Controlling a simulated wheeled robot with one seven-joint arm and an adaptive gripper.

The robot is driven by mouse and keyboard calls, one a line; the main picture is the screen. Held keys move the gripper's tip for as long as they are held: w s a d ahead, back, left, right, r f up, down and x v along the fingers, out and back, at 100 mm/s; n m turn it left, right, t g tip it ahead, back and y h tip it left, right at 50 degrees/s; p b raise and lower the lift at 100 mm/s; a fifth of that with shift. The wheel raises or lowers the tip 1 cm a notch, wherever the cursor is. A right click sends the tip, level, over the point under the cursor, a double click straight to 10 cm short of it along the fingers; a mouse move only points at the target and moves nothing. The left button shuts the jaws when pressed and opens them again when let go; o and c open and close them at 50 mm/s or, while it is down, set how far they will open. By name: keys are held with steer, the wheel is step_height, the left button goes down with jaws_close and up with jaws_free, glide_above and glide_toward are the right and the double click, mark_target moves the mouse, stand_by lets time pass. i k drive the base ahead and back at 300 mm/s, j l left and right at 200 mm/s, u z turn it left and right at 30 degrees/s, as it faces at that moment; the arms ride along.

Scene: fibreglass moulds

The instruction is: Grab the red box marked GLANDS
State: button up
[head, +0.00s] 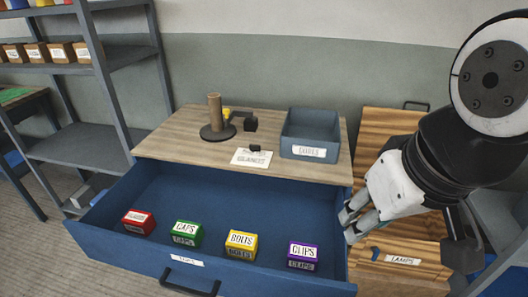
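The red box (138,221) sits at the left end inside the open blue drawer (225,274), near its front wall. The label on its top is small but looks like GLANDS. My gripper (348,225) is at the drawer's right side, far to the right of the red box and past the purple box. Its fingers point left and look spread apart, with nothing seen between them.
Green CAPS (187,233), yellow BOLTS (241,244) and purple CLIPS (303,254) boxes stand along the drawer front. The wooden top (180,142) above holds a card (251,157), a round-based stand (217,131) and a blue-grey bin (310,135). The drawer's back is clear.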

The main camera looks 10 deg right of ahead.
mark_target(141, 223)
steer(key=i+j+u, duration=0.1)
steer(key=j, duration=0.3)
steer(key=i+j+u, duration=0.1)
steer(key=j, duration=0.25)
steer(key=i+j+u, duration=0.15)
steer(key=j, duration=0.25)
steer(key=i+j+u, duration=0.1)
steer(key=j, duration=0.25)
